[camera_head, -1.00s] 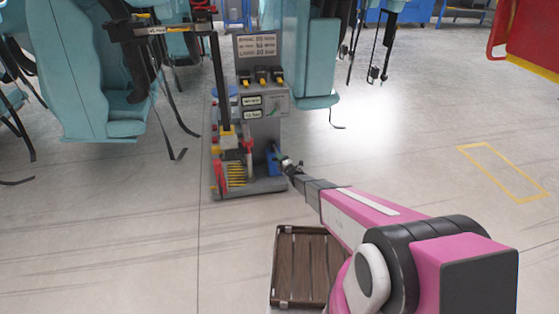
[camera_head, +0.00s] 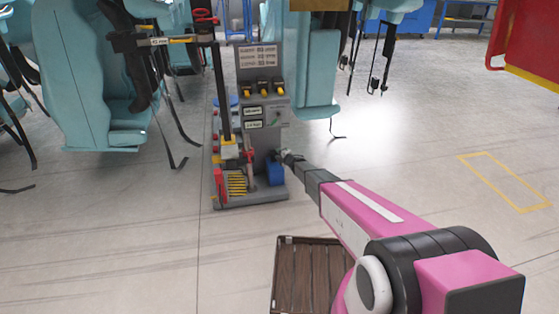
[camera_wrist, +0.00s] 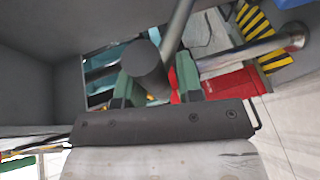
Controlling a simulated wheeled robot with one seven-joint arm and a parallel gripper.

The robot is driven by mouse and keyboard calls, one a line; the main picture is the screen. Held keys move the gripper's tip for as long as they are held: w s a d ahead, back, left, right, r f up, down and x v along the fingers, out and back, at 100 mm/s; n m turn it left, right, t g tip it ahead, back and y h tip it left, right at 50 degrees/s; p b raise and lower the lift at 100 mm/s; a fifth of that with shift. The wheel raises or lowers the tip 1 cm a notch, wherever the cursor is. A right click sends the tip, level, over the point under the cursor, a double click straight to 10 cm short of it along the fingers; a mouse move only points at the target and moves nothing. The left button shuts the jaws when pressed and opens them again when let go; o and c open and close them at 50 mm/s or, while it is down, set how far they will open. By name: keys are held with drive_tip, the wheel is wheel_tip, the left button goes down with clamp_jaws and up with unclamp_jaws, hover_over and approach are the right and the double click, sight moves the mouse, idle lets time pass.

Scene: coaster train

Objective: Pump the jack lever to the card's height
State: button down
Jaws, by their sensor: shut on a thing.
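A grey jack stand (camera_head: 250,200) stands on the floor at the middle of the head view. It has a tall dark post (camera_head: 221,90) with a side arm at its top left. A white printed card (camera_head: 257,56) is on the panel's upper part, too small to read. My gripper (camera_head: 285,156) is at the stand's right side. In the wrist view its two green fingers (camera_wrist: 156,82) are closed around a thick dark grey cylinder, the lever's grip (camera_wrist: 146,58). The lever's far end is partly hidden.
A blue block (camera_head: 275,172) sits at the stand's lower right. Black-and-yellow stripes (camera_head: 237,185) mark its base. Teal coaster seats (camera_head: 85,75) hang left and behind with dangling straps. A brown slatted crate (camera_head: 305,270) is at the front, beside my arm. The right floor is open.

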drive_tip(key=w+r, duration=0.1)
drive_tip(key=r, duration=0.1)
drive_tip(key=w+a+r, duration=0.1)
drive_tip(key=w, duration=0.1)
drive_tip(key=shift+w+r, duration=0.2)
drive_tip(key=shift+r, duration=0.2)
drive_tip(key=shift+w+a+r, duration=0.25)
drive_tip(key=shift+w+r, duration=0.25)
drive_tip(key=shift+w, duration=0.3)
drive_tip(key=c, duration=0.9)
unclamp_jaws()
drive_tip(key=shift+o, duration=0.2)
drive_tip(key=v, duration=1.1)
drive_tip(key=shift+f, duration=0.1)
